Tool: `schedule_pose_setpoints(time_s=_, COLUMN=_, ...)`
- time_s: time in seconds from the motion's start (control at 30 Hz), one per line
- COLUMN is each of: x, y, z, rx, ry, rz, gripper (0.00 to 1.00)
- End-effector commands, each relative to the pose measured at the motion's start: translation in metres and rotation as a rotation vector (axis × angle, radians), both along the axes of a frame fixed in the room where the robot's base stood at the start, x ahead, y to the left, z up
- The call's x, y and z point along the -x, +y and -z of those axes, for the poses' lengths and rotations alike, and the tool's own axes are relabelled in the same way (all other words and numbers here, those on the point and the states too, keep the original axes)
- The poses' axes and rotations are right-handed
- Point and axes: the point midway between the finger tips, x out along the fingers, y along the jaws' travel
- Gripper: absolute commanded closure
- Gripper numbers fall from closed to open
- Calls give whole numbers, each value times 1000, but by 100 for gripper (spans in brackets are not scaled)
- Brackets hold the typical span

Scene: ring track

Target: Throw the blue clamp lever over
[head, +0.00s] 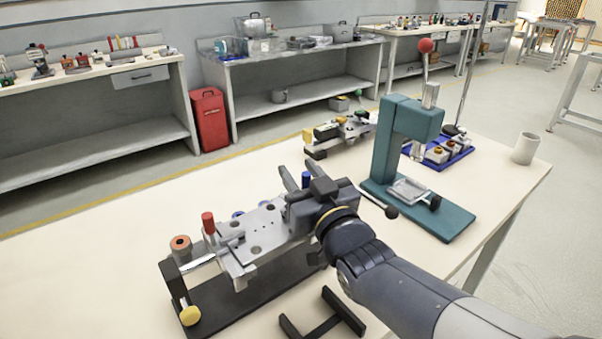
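The blue clamp lever (306,180) stands upright at the far right end of the grey clamp fixture (262,228), with only its blue grip showing. My gripper (298,171) is over that end of the fixture, its two fingers spread apart and pointing away from me. The blue grip shows by the right finger; I cannot tell whether they touch. The lever's lower part is hidden behind my gripper. A red-handled lever (208,223) stands at the fixture's near left end. A low blue part (238,214) shows at its back edge.
A teal press (388,145) with a red-knobbed lever (426,46) stands right of my gripper. Behind are another fixture (341,134) and a blue tray (458,153). A white cup (525,148) stands at the right edge. A black bracket (322,318) lies in front. The table's left is clear.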

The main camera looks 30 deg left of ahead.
Motion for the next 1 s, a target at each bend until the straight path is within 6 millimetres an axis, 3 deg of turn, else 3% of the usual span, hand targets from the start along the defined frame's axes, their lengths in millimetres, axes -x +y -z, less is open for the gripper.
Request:
schedule_pose_setpoints(time_s=0.27, x=6, y=-8, z=1, rx=0, ry=0, rz=1, gripper=63)
schedule_pose_setpoints(time_s=0.7, x=52, y=-65, z=11, rx=0, ry=-1, rz=1, gripper=63)
schedule_pose_setpoints(time_s=1.0, x=66, y=-83, z=15, rx=0, ry=0, rz=0, gripper=63)
